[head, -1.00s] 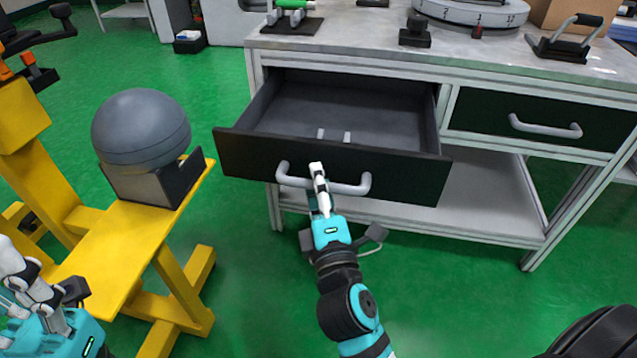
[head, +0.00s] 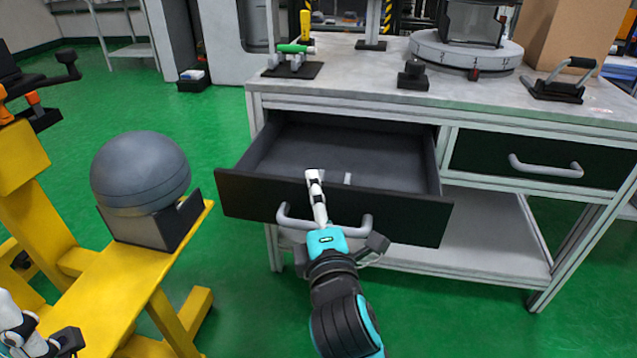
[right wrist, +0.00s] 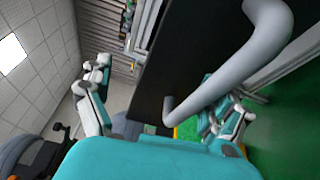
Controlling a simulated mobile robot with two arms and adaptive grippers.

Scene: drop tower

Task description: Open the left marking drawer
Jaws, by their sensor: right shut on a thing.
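The exact finger contact is hidden in the head view. My left gripper (head: 40,340) is at the lower left, partly cut off, away from the drawer.
A second drawer (head: 480,158) to the right is closed. A yellow stand (head: 115,285) with a grey ball (head: 140,172) in a holder is close on the left. The benchtop (head: 350,75) bears clamps, a round dial and a cardboard box. Green floor (head: 235,290) is free below.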

